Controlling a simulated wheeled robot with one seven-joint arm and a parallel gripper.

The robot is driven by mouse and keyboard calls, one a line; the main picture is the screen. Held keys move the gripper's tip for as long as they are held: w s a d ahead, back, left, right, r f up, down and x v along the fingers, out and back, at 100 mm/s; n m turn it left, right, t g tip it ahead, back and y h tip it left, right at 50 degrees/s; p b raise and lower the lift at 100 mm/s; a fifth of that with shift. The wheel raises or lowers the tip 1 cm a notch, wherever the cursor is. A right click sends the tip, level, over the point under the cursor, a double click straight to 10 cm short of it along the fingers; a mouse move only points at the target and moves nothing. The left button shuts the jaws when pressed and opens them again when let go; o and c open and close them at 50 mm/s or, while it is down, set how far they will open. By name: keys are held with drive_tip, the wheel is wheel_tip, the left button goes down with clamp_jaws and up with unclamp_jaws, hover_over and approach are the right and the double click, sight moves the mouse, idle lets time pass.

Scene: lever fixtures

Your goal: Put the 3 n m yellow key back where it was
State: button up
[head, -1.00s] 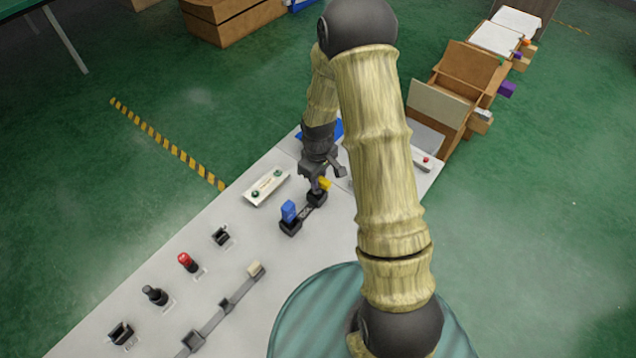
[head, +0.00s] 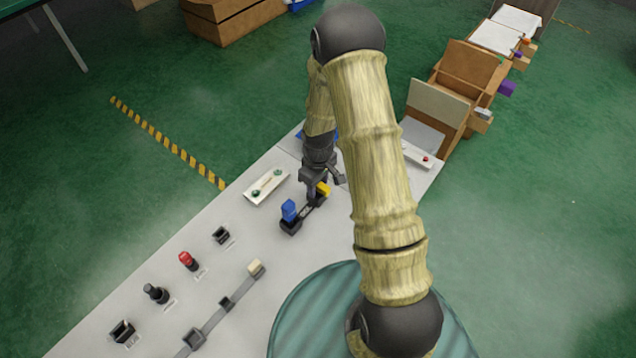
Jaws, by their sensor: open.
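The yellow key (head: 323,188) is at the right black holder (head: 317,200) of a two-holder fixture on the grey panel. A blue key (head: 289,210) stands in the left holder (head: 291,227), joined to the right one by a dark bar. My gripper (head: 322,183) is open, pointing down right at the yellow key. Its fingers partly hide the key, and I cannot tell whether they touch it or how deep the key sits in its holder.
A white plate with two green knobs (head: 267,187) lies left of my gripper. A red-topped lever (head: 188,260), a black knob (head: 155,293) and a rail with a cream handle (head: 256,268) are on the panel's nearer part. Wooden bins (head: 440,105) stand beyond at right.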

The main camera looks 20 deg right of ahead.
drive_tip(key=shift+r, duration=0.1)
wheel_tip(320, 180, up, 12)
drive_tip(key=b, duration=0.2)
idle(0.4)
drive_tip(key=shift+r, duration=0.1)
idle(0.3)
drive_tip(key=s+r+m+t, duration=0.2)
drive_tip(key=s+r+m, duration=0.5)
drive_tip(key=s, duration=0.7)
drive_tip(key=shift+r+t, duration=0.3)
drive_tip(key=shift+r, duration=0.2)
drive_tip(key=shift+s+a, duration=0.1)
